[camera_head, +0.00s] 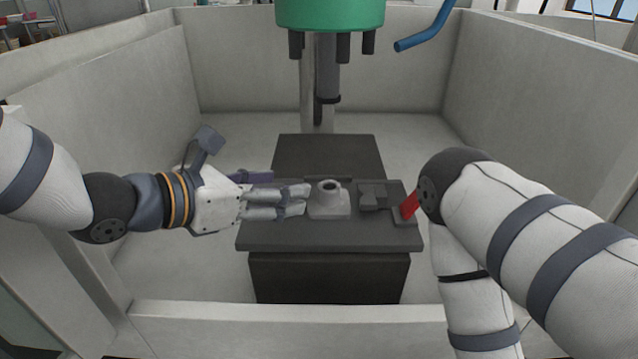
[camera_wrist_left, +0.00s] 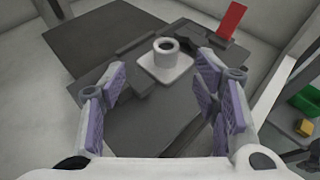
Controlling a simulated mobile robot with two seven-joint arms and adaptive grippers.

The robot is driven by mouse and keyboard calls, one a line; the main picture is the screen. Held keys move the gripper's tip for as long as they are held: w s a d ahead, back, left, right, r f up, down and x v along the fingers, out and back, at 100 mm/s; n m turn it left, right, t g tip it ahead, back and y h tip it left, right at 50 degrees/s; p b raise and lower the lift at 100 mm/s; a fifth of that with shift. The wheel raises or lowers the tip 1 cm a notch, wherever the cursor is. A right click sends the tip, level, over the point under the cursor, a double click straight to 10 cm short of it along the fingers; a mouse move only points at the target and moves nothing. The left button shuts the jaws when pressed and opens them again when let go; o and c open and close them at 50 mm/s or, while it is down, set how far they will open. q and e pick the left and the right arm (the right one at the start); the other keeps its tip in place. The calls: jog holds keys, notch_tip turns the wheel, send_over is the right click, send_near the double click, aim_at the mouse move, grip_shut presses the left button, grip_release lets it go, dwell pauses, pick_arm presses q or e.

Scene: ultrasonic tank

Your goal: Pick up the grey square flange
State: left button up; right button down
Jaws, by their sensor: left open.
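The grey square flange (camera_head: 329,207) has a square base with a round hollow neck on top. It stands upright on the dark table plate (camera_head: 290,237), near its middle. My left gripper (camera_head: 302,199) reaches in from the left, its fingertips close to the flange's left side in the head view. In the left wrist view the flange (camera_wrist_left: 166,64) appears ahead of the open left gripper (camera_wrist_left: 163,72), roughly between the lines of its two fingers. Nothing is held in it. Whether a fingertip touches the flange I cannot tell. My right gripper is not visible.
A red upright piece (camera_head: 410,205) and a dark block (camera_head: 372,196) stand right of the flange. A green-topped machine head (camera_head: 330,12) hangs above and behind. Pale tank walls (camera_head: 320,60) surround the table. My right arm occupies the right side.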

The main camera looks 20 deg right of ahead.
aim_at(322, 189)
pick_arm(q)
jog(key=d+f, duration=0.2)
jog(key=d, duration=0.1)
jog(key=shift+w+d+f+b, duration=0.1)
jog(key=shift+w+d+b, duration=0.1)
jog(key=shift+b, duration=0.1)
jog(key=b+x, duration=0.1)
jog(key=x, duration=0.5)
jog(key=shift+w+d+f, duration=0.1)
jog(key=shift+w, duration=0.1)
jog(key=shift+w+d, duration=0.1)
jog(key=shift+w, duration=0.05)
jog(key=shift+c, duration=0.6)
grip_shut()
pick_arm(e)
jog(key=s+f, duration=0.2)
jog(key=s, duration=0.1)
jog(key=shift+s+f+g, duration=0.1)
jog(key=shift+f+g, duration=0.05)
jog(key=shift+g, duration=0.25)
